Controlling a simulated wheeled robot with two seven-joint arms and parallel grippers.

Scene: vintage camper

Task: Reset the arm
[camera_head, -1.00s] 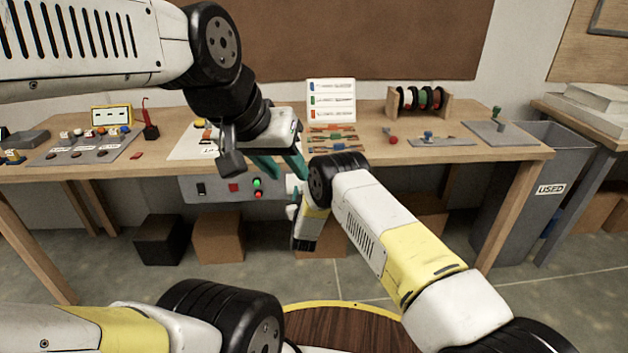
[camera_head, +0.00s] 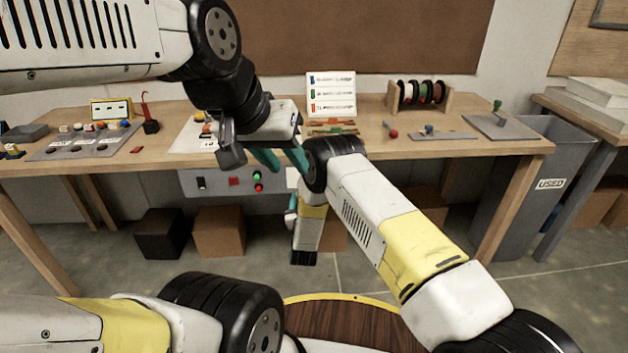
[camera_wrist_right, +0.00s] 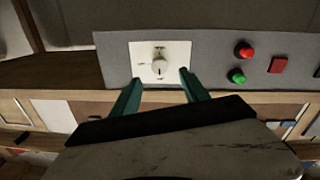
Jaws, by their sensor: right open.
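My left gripper (camera_head: 288,162) shows in the head view in front of the bench's front edge, with its two teal fingers apart and nothing seen between them. My right arm comes in from the right and bends down in front of the bench; its gripper is mostly hidden there. In the right wrist view my right gripper (camera_wrist_right: 157,86) is open, with its teal fingers apart.
The grey control panel (camera_head: 215,182) under the bench top carries a red button, a green and a red lamp and a black switch. The wooden bench (camera_head: 455,152) holds a spool rack (camera_head: 447,97), a picture card and several small parts. A grey bin (camera_head: 552,162) stands at the right.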

